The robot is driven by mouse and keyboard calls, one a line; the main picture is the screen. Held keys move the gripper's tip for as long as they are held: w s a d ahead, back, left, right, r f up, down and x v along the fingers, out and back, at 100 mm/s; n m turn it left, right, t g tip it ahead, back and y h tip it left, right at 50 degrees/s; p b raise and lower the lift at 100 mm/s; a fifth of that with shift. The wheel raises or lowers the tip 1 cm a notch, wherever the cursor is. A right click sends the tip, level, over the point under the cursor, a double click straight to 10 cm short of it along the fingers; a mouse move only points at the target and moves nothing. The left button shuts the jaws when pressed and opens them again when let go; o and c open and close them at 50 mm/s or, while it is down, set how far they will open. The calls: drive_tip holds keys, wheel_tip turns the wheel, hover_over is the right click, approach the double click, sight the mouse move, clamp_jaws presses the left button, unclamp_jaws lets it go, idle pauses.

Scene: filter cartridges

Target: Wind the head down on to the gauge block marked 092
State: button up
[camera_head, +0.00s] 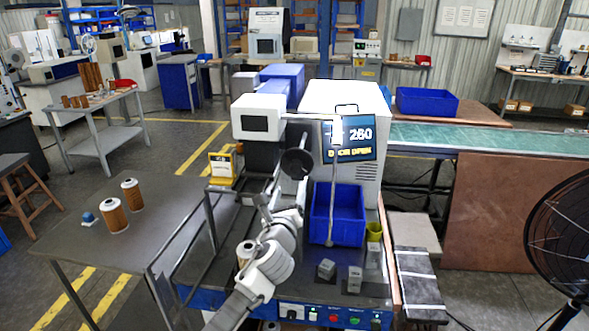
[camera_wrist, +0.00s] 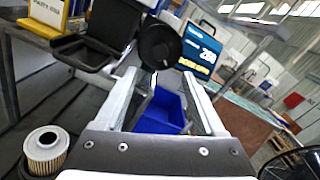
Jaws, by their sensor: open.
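The press head (camera_head: 262,155) is a dark block under a white housing, with a black round handwheel (camera_head: 297,163) at its right. The handwheel also shows in the wrist view (camera_wrist: 160,47), ahead of and between the fingertips. My gripper (camera_head: 268,200) is open and empty, below and left of the wheel and apart from it; its fingers (camera_wrist: 160,75) are spread in the wrist view. Two small grey gauge blocks, one at left (camera_head: 326,270) and one at right (camera_head: 355,280), stand at the front of the bench. I cannot read their marks. The display (camera_head: 350,138) reads 260 and "DOOR OPEN".
A blue bin (camera_head: 338,215) stands right of the head, with a yellow cup (camera_head: 374,232) beside it. A filter cartridge (camera_wrist: 45,150) stands close by my wrist. A yellow-framed sign (camera_head: 222,165) is left of the head. Buttons (camera_head: 334,317) line the bench front. A fan (camera_head: 560,235) stands at right.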

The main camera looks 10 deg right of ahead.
sight(295, 169)
drive_tip(key=p+x, duration=0.1)
drive_tip(key=x, duration=1)
drive_tip(key=shift+w+d+p, duration=0.1)
drive_tip(key=shift+w+p, duration=0.25)
drive_tip(key=shift+w, duration=0.05)
clamp_jaws()
